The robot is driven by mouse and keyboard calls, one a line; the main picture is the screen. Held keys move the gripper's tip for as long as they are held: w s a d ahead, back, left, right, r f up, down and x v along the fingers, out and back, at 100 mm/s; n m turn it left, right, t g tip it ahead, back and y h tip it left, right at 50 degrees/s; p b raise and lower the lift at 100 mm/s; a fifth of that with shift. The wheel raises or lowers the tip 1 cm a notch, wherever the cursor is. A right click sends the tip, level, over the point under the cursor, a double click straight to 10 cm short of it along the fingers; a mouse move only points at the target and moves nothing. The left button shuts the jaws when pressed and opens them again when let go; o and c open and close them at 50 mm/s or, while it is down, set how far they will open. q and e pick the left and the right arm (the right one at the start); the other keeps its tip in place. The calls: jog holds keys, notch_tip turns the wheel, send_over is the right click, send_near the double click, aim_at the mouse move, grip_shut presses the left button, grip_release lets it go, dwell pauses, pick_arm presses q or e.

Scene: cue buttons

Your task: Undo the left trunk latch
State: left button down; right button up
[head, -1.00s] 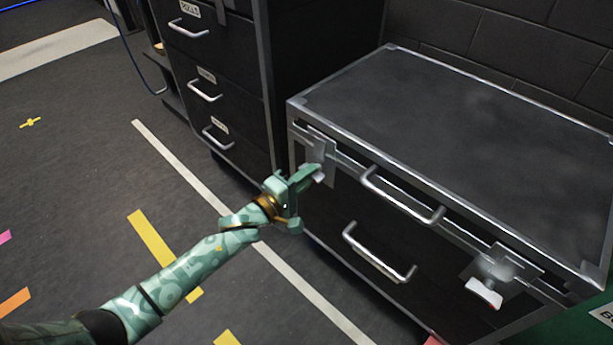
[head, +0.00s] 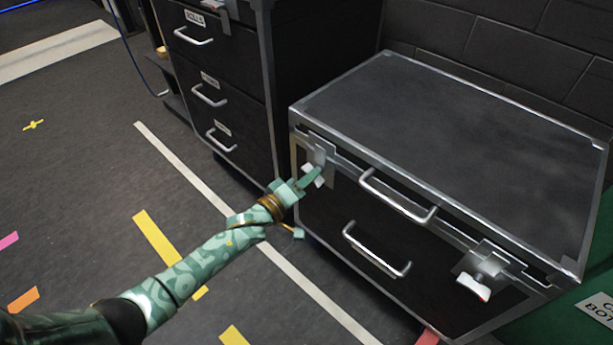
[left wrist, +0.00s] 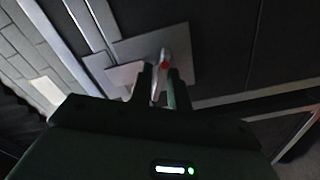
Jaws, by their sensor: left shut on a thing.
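The black trunk (head: 450,140) with metal edges stands at the right in the head view. Its left latch (head: 318,153) is a metal plate with a lever on the front, near the left corner. My left gripper (head: 311,177) is at this latch, its fingers shut on the lever. In the left wrist view the fingers (left wrist: 160,88) close around the latch lever (left wrist: 163,62), which has a red mark, in front of the metal plate (left wrist: 180,58). The fingers partly hide the lever. The right latch (head: 487,270) shows its lever sticking out, with a red mark. My right gripper is not in view.
Two metal handles (head: 398,197) (head: 375,250) stick out from the trunk's front between the latches. A black drawer cabinet (head: 225,80) with labelled drawers stands to the left of the trunk. The taped floor (head: 90,160) in front is clear.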

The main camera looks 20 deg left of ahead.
pick_arm(q)
jog(key=shift+f+m+p, duration=0.15)
jog(key=shift+m+p, duration=0.85)
jog(key=shift+m, duration=5.1)
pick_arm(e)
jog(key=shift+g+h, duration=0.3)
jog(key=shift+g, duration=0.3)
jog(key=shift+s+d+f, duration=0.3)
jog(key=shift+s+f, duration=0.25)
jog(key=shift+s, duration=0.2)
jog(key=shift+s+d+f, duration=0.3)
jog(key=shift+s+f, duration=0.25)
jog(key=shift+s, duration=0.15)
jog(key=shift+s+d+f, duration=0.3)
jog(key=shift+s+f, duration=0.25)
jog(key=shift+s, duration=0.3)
pick_arm(q)
jog(key=c, duration=1.6)
grip_release()
jog(key=shift+o, duration=0.2)
jog(key=shift+s, duration=0.1)
